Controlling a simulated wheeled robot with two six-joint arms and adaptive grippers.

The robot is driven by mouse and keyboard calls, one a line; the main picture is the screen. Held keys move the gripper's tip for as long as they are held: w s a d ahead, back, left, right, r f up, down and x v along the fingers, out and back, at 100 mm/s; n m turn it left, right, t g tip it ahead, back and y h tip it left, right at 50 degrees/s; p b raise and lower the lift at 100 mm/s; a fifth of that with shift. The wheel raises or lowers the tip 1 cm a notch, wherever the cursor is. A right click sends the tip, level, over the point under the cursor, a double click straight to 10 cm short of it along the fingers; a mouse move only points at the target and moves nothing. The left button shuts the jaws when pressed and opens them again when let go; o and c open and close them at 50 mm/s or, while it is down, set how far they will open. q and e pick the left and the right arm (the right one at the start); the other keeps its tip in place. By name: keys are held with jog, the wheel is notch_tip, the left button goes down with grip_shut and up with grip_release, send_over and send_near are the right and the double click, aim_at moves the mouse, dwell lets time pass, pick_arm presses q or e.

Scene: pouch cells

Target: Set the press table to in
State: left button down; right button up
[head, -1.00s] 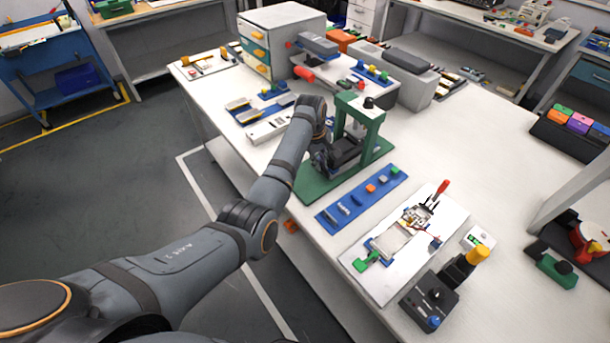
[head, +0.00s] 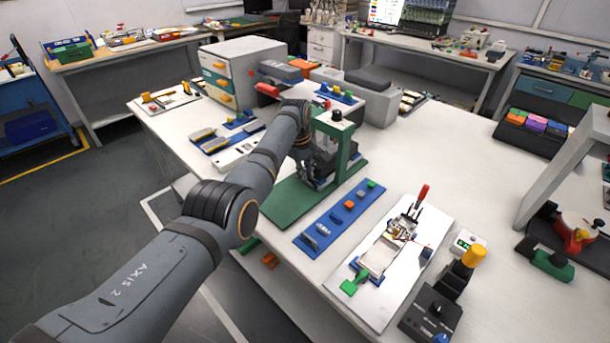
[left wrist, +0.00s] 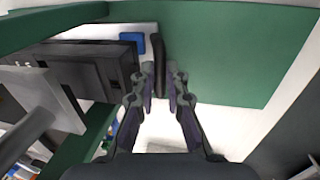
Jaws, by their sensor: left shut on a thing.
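The green press (head: 343,158) stands on its green base plate (head: 284,207) near the front edge of the white table. My left gripper (head: 318,172) is low at the press's near left side, and my forearm hides part of the press. In the left wrist view, the fingers (left wrist: 163,80) are shut on a dark upright bar (left wrist: 159,55), which looks like the press table's handle. A dark block (left wrist: 90,68), apparently the press table, lies to the left of the bar, beside the green frame. I cannot tell how far in it sits. My right gripper is not in view.
A blue strip (head: 338,222) with several small parts lies right of the press. Beyond it are a white board (head: 372,300) with a cell fixture and a black control box (head: 430,315). A drawer cabinet (head: 255,60) stands behind. The table's right middle is clear.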

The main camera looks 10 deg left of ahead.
pick_arm(q)
jog(key=shift+w+d+r, duration=0.1)
jog(key=shift+w+r, duration=0.05)
jog(key=c, duration=1.7)
grip_release()
jog(key=shift+c, duration=0.2)
jog(key=o, duration=0.4)
jog(key=shift+w, duration=0.1)
jog(key=shift+c, duration=0.2)
notch_tip(320, 180, up, 12)
jog(key=s+a, duration=0.1)
jog(key=s, duration=0.1)
jog(key=shift+a+f, duration=0.2)
jog(key=shift+f, duration=0.05)
